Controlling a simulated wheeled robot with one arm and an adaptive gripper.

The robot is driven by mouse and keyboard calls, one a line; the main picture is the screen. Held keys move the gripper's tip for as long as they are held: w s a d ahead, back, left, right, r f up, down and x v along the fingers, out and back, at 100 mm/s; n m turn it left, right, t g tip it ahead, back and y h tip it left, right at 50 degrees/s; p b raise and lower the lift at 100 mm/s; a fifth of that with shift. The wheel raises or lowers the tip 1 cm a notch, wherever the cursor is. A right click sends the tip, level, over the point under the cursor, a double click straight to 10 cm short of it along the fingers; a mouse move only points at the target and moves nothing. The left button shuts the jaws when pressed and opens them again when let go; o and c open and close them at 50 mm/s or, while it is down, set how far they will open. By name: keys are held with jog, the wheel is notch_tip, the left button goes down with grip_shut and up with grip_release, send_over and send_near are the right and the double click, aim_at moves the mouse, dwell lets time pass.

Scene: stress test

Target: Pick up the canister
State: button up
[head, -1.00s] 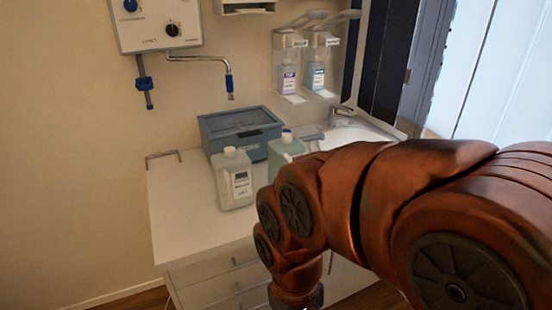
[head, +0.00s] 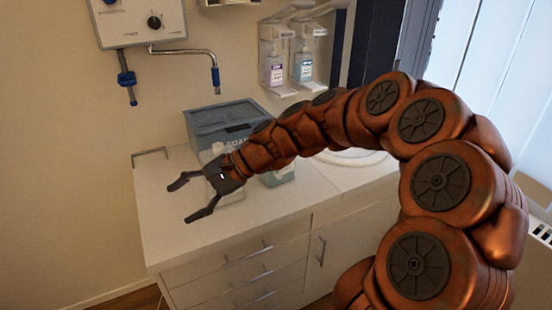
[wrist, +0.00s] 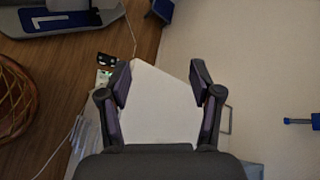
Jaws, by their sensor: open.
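A pale, translucent canister (head: 208,156) stands on the white counter (head: 168,226), mostly hidden behind my gripper in the head view. A second, greenish canister (head: 281,176) stands to its right, partly covered by my arm. My gripper (head: 180,204) is open and empty, in front of the pale canister, with its fingers pointing left over the counter. In the wrist view my open gripper (wrist: 160,80) has only the white counter top (wrist: 160,112) between its fingers. No canister shows in the wrist view.
A blue-grey box (head: 222,117) stands behind the canisters. Two wall dispensers (head: 272,68) hang above, and a wall unit's metal pipe (head: 185,51) is at upper left. The counter's left part is clear. A wicker basket (wrist: 14,95) shows at the wrist view's left edge.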

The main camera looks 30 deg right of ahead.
jog(key=w+d+r+m+t, duration=0.1)
jog(key=w+d+m+t, duration=0.4)
jog(key=d, duration=0.4)
jog(key=w+d+m+t, duration=0.3)
jog(key=w+d+m, duration=0.35)
jog(key=d, duration=0.35)
jog(key=w+d+f+m+t+h, duration=0.1)
jog(key=d+f+m+t+h, duration=0.2)
jog(key=d, duration=0.6)
jog(key=w+d+f+m+t+h, duration=0.15)
jog(key=d+m, duration=0.35)
jog(key=d, duration=0.5)
jog(key=shift+t+h, duration=0.25)
jog(key=p+x, duration=0.2)
jog(key=x, duration=0.4)
jog(key=shift+w, duration=0.1)
jog(key=shift+w+a+p, duration=0.3)
jog(key=shift+w+p, duration=0.05)
jog(key=shift+w, duration=0.3)
jog(key=shift+c, duration=0.3)
grip_shut()
jog(key=shift+r, duration=0.1)
